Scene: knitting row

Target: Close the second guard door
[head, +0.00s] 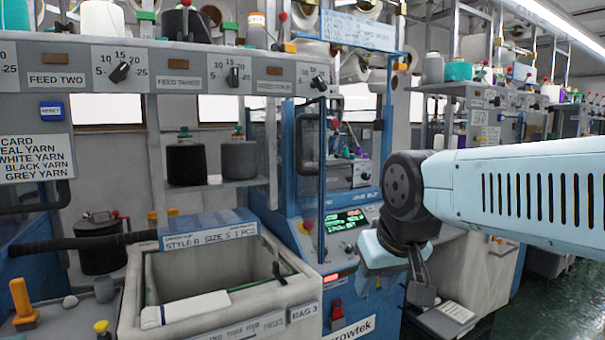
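A blue-framed guard door (322,190) with a black bar handle stands at the centre machine, above its green-lit control panel (348,221). The door is seen at a steep angle and appears swung out from the machine front; how far is hard to tell. Machine parts show to the right of its edge. My gripper (421,284) hangs low at the right of the control panel, apart from the door, pointing down. Its fingers are small and seen from the side, so their opening is unclear. Nothing is visibly held.
A pale bin (137,285) with a blue style card (208,230) stands in front at left. A black handle of the left machine (37,203) shows beside it. A feed panel (217,68) with yarn cones runs above. Green floor (535,300) is clear at right.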

